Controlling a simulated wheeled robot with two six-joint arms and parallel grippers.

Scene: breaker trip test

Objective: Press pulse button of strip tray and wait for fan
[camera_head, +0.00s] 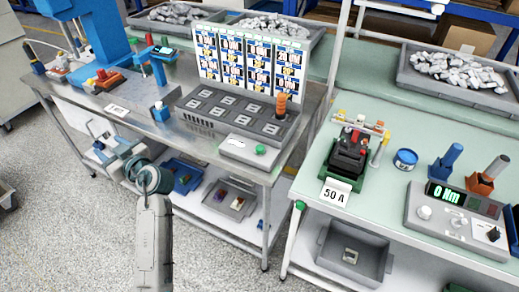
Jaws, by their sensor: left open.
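A grey slotted tray (222,118) with several square sockets stands on the metal bench, centre of the head view; it looks like the strip tray. A light grey box (240,151) with a round green button (261,149) sits at its front edge. An orange-topped post (281,104) stands at the tray's right end. My left gripper (97,138) is open and empty, in front of the bench's left part, well left of the green button and apart from it. I cannot make out a fan. My right gripper is not in view.
A panel of printed labels (250,62) stands behind the tray. A blue press (104,35) is at the bench's left.

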